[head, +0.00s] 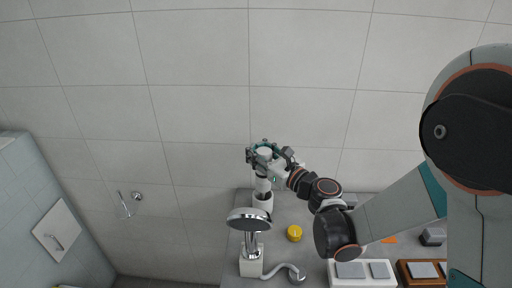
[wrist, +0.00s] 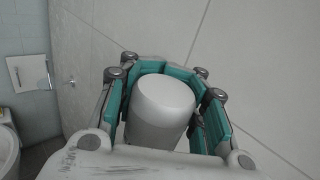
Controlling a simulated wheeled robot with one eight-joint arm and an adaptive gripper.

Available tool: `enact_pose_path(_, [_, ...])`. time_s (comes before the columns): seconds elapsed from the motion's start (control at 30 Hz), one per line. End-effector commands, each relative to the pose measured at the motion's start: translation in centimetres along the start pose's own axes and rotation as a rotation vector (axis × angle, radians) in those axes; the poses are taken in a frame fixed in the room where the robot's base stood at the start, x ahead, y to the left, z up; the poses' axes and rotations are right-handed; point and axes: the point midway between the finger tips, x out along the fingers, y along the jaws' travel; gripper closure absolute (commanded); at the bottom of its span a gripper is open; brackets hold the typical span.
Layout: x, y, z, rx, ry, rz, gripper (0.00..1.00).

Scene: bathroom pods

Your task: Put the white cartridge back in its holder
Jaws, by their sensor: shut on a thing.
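The white cartridge (wrist: 162,105) is a smooth white cylinder between the teal-padded fingers of my gripper (wrist: 160,90) in the wrist view. My gripper (head: 264,155) is shut on it in the head view, above the far left part of the grey counter.
A shower head on a stand (head: 249,219) is just in front of the holder. A yellow round item (head: 294,233) lies to the right on the counter (head: 281,218). A white tray (head: 361,283) and a brown tray (head: 406,277) are at the front right. The tiled wall (head: 200,130) is behind.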

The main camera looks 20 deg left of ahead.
Motion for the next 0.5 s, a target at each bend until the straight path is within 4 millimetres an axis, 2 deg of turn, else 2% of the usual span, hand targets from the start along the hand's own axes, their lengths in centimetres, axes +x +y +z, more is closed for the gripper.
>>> enact_pose_path(0.5, [0.0, 0.01, -0.72, 0.0, 0.0, 0.0, 1.0])
